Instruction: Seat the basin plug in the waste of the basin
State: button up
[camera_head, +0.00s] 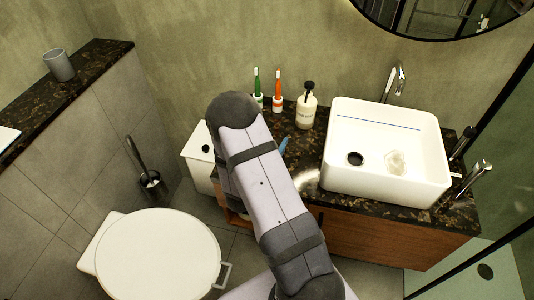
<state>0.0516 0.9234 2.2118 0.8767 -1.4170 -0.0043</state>
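The white rectangular basin (431,180) stands on the dark speckled counter at the right. A dark round spot (355,158) on its floor, left of centre, looks like the waste; I cannot tell whether anything sits in it. A pale, translucent lump lies on the basin floor to its right. I cannot make out the basin plug for certain. A small black round thing (205,148) is on top of a white box at the left of the counter; I cannot tell whether it is a knob or the plug. My arm crosses the middle, left of the basin; my gripper is hidden behind it.
A soap bottle (306,106), green toothbrush (257,85) and orange toothbrush (278,92) stand at the counter's back. A blue object (283,145) shows beside my arm. A tap (398,80) rises behind the basin. The toilet (158,255) is at lower left.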

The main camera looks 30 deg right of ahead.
jog(key=b+v, duration=0.1)
jog(key=v, duration=1)
jog(key=shift+s+a+r, duration=0.1)
jog(key=shift+s+a, duration=0.15)
jog(key=shift+a, duration=0.15)
jog(key=shift+o, duration=0.5)
